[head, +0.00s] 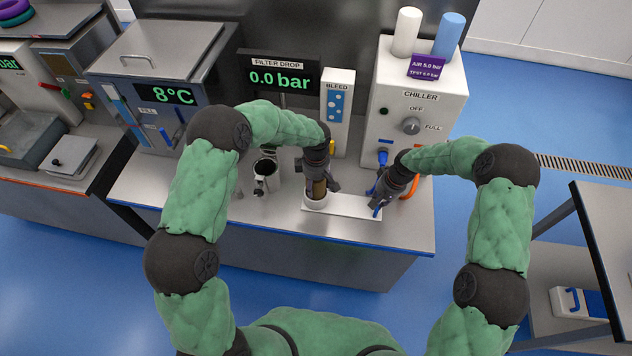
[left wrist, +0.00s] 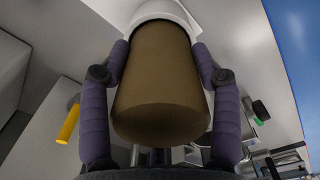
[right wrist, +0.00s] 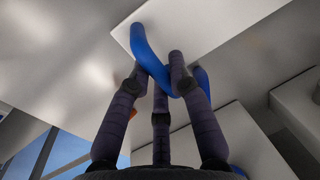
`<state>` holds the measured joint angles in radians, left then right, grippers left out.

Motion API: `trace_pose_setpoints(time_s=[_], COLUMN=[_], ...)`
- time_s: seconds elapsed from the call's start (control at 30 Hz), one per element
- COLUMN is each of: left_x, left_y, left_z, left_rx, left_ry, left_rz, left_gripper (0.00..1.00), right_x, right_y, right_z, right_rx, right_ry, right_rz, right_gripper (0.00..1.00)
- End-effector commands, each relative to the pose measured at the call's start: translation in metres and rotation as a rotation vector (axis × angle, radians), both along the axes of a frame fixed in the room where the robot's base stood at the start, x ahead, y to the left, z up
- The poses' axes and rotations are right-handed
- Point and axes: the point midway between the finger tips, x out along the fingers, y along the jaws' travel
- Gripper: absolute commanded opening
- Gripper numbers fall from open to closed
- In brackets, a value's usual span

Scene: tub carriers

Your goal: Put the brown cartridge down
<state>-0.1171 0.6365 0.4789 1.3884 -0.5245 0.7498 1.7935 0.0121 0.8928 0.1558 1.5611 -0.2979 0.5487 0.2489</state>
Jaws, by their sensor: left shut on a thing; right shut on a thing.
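The brown cartridge (head: 319,188) stands roughly upright in my left gripper (head: 320,182). Its far end is at a white round cup (head: 316,204) on a white board (head: 350,208). In the left wrist view the brown cartridge (left wrist: 160,85) fills the space between both fingers, and the white cup's rim (left wrist: 165,12) surrounds its far end. How deep it sits is hidden. My right gripper (head: 377,199) is shut on a blue handle (head: 376,210) at the board's right end. The blue handle (right wrist: 150,50) also shows between the fingertips in the right wrist view.
A steel jug (head: 264,168) stands left of my left gripper. Behind are the filter drop display (head: 278,79), the bleed panel (head: 336,100) and the chiller (head: 420,85). An orange handle (head: 412,187) is close to my right gripper.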

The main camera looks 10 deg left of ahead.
Motion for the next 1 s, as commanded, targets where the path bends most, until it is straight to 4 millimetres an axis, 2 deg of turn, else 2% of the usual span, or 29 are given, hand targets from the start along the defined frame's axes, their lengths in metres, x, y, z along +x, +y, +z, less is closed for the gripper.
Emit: trace_pose_setpoints(time_s=[0.27,0.3,0.37,0.77,0.87,1.0], left_x=[0.0,0.0,0.0,0.0,0.0,0.001], left_y=[0.0,0.0,0.0,0.0,0.0,-0.001], left_z=[-0.004,-0.005,-0.005,-0.003,0.006,0.029], left_rx=[0.0,0.0,0.0,0.0,-0.001,0.0], left_ry=[-0.001,0.001,0.001,0.0,-0.002,-0.004], left_rz=[0.0,0.0,0.0,0.0,0.0,-0.001], left_gripper=[0.2,0.72,0.87,0.87,0.87,0.87], right_x=[-0.001,-0.001,-0.001,0.0,0.0,0.0], right_y=[0.0,0.0,0.0,0.0,0.0,0.0], right_z=[-0.001,-0.001,-0.001,0.0,0.0,0.0], right_rx=[0.0,0.0,0.0,0.0,0.0,0.0], right_ry=[0.002,0.002,0.002,0.001,0.001,0.001], right_rz=[0.0,0.0,0.0,0.0,0.0,0.0], right_gripper=[0.0,0.0,0.0,0.0,0.0,0.0])
